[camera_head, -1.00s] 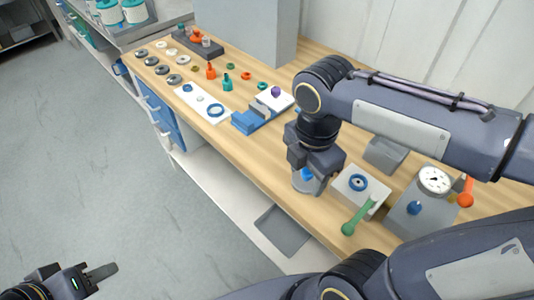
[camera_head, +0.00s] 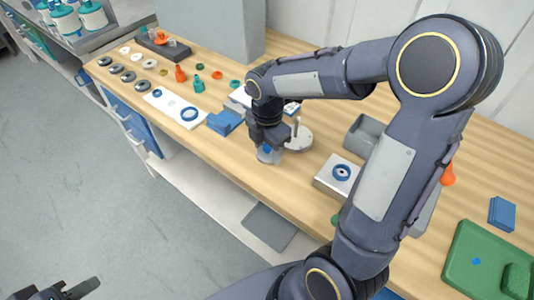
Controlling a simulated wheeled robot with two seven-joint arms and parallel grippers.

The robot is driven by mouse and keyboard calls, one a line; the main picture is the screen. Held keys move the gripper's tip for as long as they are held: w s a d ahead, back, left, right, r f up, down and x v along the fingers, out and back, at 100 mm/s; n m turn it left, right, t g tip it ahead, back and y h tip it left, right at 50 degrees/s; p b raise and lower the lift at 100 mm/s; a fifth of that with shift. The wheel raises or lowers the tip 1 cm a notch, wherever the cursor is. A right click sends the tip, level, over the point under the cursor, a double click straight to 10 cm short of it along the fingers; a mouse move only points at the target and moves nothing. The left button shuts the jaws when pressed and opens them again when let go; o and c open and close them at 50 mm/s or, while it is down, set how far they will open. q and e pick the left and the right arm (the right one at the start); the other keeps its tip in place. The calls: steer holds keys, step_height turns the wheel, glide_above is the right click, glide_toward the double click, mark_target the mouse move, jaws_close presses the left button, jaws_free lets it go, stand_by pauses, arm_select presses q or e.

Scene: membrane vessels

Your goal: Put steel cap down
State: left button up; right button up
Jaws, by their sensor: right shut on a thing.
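My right gripper (camera_head: 268,146) points down over the front part of the bench, left of a white block with a blue ring (camera_head: 341,173). It is shut on a grey, round piece, taken as the steel cap (camera_head: 267,156), which shows just below the jaws with a blue part by it. The fingers hide much of this piece, and I cannot tell if it touches the bench. My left gripper (camera_head: 80,291) is at the lower left corner, over the floor and away from the bench. It is partly cut off, so its opening is unclear.
A round grey plate with an upright pin (camera_head: 299,138) stands just right of my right gripper. A blue block (camera_head: 225,122) and a white strip with rings (camera_head: 174,107) lie to the left. A green tray (camera_head: 470,260) is at the right. Several grey discs (camera_head: 116,68) line the far left.

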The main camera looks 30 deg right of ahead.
mark_target(267, 156)
steer(key=shift+w+d+f, duration=0.1)
steer(key=shift+w+f, duration=0.15)
steer(key=shift+f, duration=1.65)
steer(key=shift+f, duration=0.1)
steer(key=o, duration=1.1)
steer(key=shift+c, duration=0.2)
